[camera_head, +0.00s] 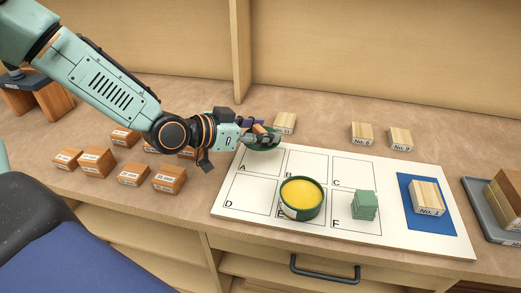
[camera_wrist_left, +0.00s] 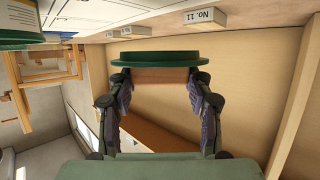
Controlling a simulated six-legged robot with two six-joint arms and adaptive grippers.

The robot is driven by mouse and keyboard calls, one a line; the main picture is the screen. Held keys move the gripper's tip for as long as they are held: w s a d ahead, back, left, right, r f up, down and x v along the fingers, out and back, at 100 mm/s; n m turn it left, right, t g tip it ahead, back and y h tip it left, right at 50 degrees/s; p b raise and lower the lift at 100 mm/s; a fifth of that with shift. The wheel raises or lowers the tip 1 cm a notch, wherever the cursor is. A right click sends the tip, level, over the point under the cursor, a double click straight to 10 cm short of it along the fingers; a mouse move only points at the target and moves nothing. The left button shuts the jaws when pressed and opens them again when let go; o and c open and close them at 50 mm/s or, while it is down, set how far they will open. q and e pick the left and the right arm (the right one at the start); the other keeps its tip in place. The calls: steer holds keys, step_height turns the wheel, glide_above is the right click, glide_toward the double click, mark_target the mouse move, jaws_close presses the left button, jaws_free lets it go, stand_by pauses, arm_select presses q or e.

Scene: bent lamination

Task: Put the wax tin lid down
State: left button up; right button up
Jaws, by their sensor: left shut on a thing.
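The green wax tin lid (camera_head: 263,148) is at the back edge of the white lettered board, by squares A and B. I cannot tell whether the lid touches the board. The open wax tin (camera_head: 301,199), green with yellow wax, stands on square E. My right gripper is not in view.
The white board (camera_head: 240,208) also bears a green block (camera_head: 364,205) on F and a wooden block (camera_head: 427,197) on a blue patch (camera_head: 408,187). Squares C and D are clear. Brown blocks (camera_head: 96,160) stand left, pale blocks (camera_head: 362,133) behind, a grey tray (camera_head: 482,208) right.

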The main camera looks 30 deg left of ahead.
mark_target(263, 145)
arm_select(q)
steer(key=shift+w+f, duration=0.15)
steer(key=shift+f, duration=0.25)
steer(key=shift+d+f, duration=0.25)
steer(key=shift+s+d+f+b, duration=0.1)
steer(key=shift+s+f+b, duration=0.05)
steer(key=shift+f+b, duration=0.3)
steer(key=shift+s+d+f+b, duration=0.15)
steer(key=shift+f+b, duration=0.1)
steer(key=shift+f, duration=0.3)
steer(key=shift+a+f, duration=0.15)
steer(key=shift+f, duration=0.2)
steer(key=shift+w+a+f, duration=0.1)
steer(key=shift+a, duration=0.05)
steer(key=shift+w+f, duration=0.1)
steer(key=shift+w, duration=0.1)
steer(key=shift+s+f+b, duration=0.1)
steer(key=shift+s+b, duration=0.15)
steer(key=shift+b, duration=0.05)
steer(key=shift+f, duration=0.3)
steer(key=o, duration=0.6)
steer(key=shift+s, duration=0.1)
steer(key=o, duration=0.4)
steer(key=shift+f, duration=0.15)
steer(key=shift+o, duration=0.2)
